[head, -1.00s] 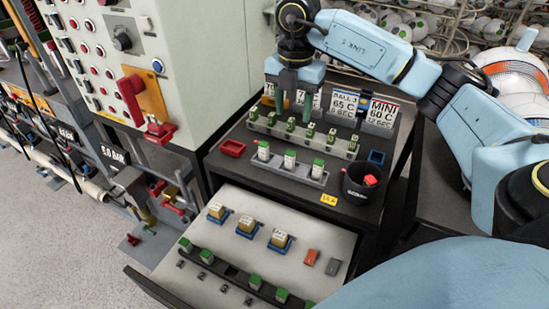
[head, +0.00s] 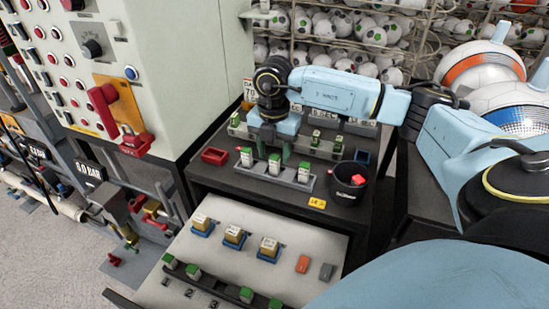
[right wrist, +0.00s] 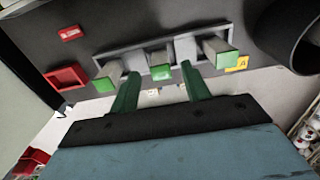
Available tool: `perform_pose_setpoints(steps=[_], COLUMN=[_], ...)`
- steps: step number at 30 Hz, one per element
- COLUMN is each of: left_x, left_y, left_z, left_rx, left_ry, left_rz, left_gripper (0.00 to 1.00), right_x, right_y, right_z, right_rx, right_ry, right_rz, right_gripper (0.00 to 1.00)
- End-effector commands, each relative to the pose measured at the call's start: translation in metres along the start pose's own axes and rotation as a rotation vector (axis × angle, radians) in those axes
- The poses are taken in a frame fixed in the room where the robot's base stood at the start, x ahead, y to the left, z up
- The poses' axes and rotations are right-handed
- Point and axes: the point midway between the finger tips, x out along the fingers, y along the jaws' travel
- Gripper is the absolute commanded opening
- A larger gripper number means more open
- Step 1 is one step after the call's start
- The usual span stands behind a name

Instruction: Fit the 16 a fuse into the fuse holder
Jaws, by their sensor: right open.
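Three pale fuses with green tops stand in a grey rack on the cabinet top: left (head: 247,157), middle (head: 274,165) and right (head: 304,173). Their ratings are too small to read. My right gripper (right wrist: 160,70) is open, its green fingers pointing at the rack. In the right wrist view the middle fuse (right wrist: 161,73) shows between the fingertips; I cannot tell whether they touch it. A dark strip (head: 218,284) in the open drawer holds several green-topped fuses, with a gap near number 3. My left gripper is not in view.
A yellow label (head: 317,203) lies before the rack. A red tray (head: 215,156) stands left and a black bin (head: 347,190) right. Several blue-based relays (head: 235,236) sit in the drawer (head: 190,255). The control panel (head: 190,50) bounds the left.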

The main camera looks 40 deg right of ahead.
Motion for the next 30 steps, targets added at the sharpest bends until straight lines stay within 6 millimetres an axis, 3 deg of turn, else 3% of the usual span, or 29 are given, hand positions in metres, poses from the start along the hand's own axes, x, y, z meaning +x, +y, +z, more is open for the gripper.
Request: perform_pose_setpoints(steps=[6, 14, 24, 30], left_x=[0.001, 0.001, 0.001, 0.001], left_y=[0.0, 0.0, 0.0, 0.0], left_z=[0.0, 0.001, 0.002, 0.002], left_rx=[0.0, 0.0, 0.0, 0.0], left_ry=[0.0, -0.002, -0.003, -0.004], left_rz=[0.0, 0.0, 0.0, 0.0], left_gripper=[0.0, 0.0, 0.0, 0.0], right_x=[0.027, 0.029, 0.029, 0.028], right_y=[-0.002, -0.002, -0.002, -0.001], right_z=[0.0, 0.0, 0.0, 0.0], right_rx=[-0.001, -0.001, -0.001, -0.001], right_ry=[0.001, 0.0, 0.001, 0.0], right_rz=[-0.001, 0.0, 0.001, 0.001], right_gripper=[0.47, 0.47, 0.03, 0.0])
